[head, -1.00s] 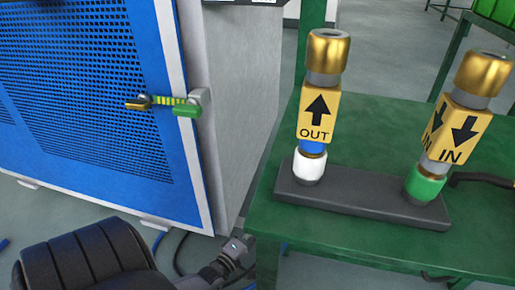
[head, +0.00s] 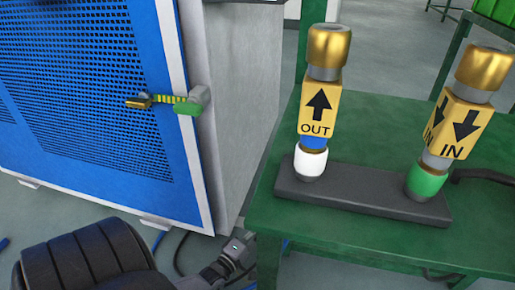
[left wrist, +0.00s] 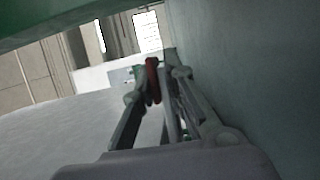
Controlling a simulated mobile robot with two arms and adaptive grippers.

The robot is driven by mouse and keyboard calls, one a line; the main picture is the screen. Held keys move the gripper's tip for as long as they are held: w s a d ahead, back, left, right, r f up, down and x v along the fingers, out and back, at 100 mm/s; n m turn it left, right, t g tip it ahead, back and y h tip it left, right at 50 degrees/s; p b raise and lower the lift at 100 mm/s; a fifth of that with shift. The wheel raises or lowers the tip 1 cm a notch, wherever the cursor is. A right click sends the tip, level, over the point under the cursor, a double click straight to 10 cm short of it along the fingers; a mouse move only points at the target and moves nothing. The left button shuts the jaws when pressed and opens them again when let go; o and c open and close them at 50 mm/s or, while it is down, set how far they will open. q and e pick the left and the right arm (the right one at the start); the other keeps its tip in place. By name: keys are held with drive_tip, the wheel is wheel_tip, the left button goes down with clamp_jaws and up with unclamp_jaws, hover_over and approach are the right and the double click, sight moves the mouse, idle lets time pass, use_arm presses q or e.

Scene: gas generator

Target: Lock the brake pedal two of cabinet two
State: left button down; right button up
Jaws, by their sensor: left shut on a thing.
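In the left wrist view my left gripper (left wrist: 156,78) is shut on a small dark red piece (left wrist: 152,82) at its fingertips. I cannot tell for sure whether this piece is the brake pedal. In the head view a grey jointed part of my left arm shows low, between the blue cabinet and the green table; the fingertips are hidden there. The blue cabinet (head: 95,95) carries a latch (head: 172,99) with a yellow-and-green striped bar, a gold end and a green tab. My right gripper is in neither view.
The green table (head: 345,245) holds a dark base (head: 365,192) with the OUT fitting (head: 320,104) and the IN fitting (head: 462,118). A dark hose (head: 485,177) leaves the IN fitting. Cables lie on the floor below the cabinet's corner.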

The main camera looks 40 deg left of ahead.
use_arm(q)
drive_tip(key=shift+a+f+m+g+p, duration=0.25)
drive_tip(key=shift+f+m+g+p, duration=0.45)
drive_tip(key=shift+f+m, duration=0.5)
drive_tip(key=shift+a+f+m+y, duration=0.15)
drive_tip(key=shift+f+m+y, duration=0.2)
drive_tip(key=shift+f, duration=0.3)
drive_tip(key=c, duration=1.8)
unclamp_jaws()
drive_tip(key=shift+s, duration=0.15)
drive_tip(key=shift+s+f, duration=0.1)
drive_tip(key=shift+s, duration=0.25)
drive_tip(key=s, duration=0.3)
drive_tip(key=s+d+r, duration=0.1)
drive_tip(key=s, duration=0.7)
drive_tip(key=shift+d+r, duration=0.3)
drive_tip(key=shift+d, duration=0.05)
